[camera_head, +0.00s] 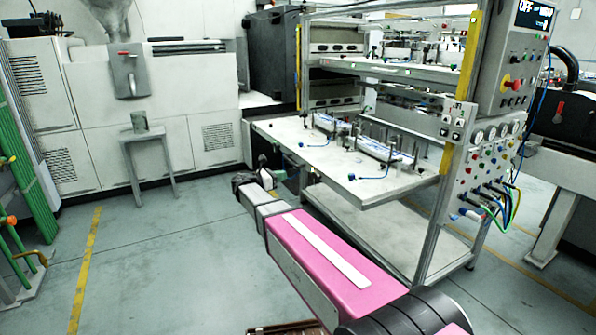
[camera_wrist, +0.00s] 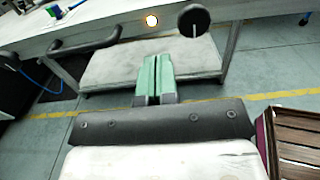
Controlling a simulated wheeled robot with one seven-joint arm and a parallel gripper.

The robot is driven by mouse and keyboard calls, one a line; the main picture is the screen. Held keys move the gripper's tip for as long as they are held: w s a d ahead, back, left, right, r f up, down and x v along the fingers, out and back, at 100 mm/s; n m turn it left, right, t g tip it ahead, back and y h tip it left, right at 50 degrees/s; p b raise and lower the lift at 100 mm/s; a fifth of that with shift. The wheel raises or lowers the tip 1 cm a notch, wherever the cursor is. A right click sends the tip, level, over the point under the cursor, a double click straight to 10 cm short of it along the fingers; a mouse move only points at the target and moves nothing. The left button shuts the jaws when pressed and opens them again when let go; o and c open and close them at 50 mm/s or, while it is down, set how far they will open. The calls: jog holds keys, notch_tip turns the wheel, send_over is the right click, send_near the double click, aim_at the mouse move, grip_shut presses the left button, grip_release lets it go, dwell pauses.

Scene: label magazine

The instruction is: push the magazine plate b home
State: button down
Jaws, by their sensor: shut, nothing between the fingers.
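A white magazine plate (camera_head: 290,135) sticks out to the left from the lower level of the metal rack in the head view. Label stacks and pins stand on it. A second plate (camera_head: 400,70) sits on the level above. I cannot read which plate is b. My gripper (camera_wrist: 158,80) is shut and empty, its green fingers together. In the wrist view, the front edge of the lower plate (camera_wrist: 110,28) crosses the top, with a black bar handle (camera_wrist: 85,45) and a round black knob (camera_wrist: 193,20). The fingers point toward this edge; contact does not show.
The rack's bottom shelf (camera_head: 385,235) lies below the lower plate. A control panel with gauges and hoses (camera_head: 485,160) is on the rack's right. A small stool (camera_head: 150,160) stands at the left. The floor in front of it is clear.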

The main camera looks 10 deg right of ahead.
aim_at(315, 168)
jog(key=x, duration=1.3)
jog(key=shift+d, duration=0.3)
jog(key=shift+d, duration=0.15)
jog(key=x, duration=5.2)
jog(key=shift+w+d+f, duration=0.2)
jog(key=shift+d+f, duration=0.05)
jog(key=shift+d, duration=0.1)
jog(key=shift+w+d, duration=0.1)
jog(key=shift+d, duration=0.05)
jog(key=shift+r, duration=0.1)
jog(key=v, duration=1.5)
